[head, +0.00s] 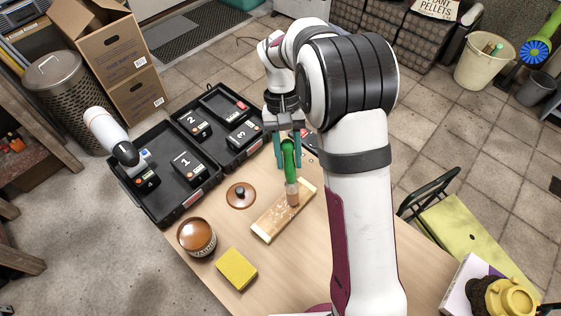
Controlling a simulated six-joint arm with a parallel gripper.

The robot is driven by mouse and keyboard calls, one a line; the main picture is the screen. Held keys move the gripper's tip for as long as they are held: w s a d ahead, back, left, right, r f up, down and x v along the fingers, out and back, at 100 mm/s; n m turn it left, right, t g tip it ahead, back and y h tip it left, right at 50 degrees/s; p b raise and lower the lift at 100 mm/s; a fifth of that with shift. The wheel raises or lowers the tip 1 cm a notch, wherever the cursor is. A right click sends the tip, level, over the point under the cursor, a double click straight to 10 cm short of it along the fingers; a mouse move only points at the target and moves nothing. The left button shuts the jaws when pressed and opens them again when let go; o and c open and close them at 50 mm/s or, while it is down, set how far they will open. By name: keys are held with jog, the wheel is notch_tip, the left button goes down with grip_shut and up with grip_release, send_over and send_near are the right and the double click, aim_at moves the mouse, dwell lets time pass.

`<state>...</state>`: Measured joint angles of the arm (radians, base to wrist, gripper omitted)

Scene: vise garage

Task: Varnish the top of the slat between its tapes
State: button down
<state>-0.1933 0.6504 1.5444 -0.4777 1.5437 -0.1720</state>
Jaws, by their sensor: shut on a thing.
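My gripper (289,163), with teal fingers, is shut on the green handle of a brush (290,157). The brush points down, and its brownish head is over the right half of the slat (271,218). The tip appears to touch the slat's top, but I cannot be sure. The slat lies flat and slanted on the table, with pale bands at its ends that look like tapes. Its top is tan with uneven lighter and browner patches. An open varnish jar (197,250) with brown content stands to the left. Its brown lid (240,193) lies behind the slat.
A yellow sponge (237,269) lies at the table's front. A black divided case (177,215) with several numbered blocks and a white cylindrical tool (107,127) is at the back left. Bare wooden table (283,270) lies in front of the slat. My arm hides the table's right side.

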jog(key=shift+w+d, duration=2.05)
jog(key=shift+w, duration=0.1)
jog(key=shift+s+a, duration=5.85)
jog(key=shift+a, duration=0.3)
notch_tip(320, 180, up, 8)
jog(key=shift+r, duration=0.1)
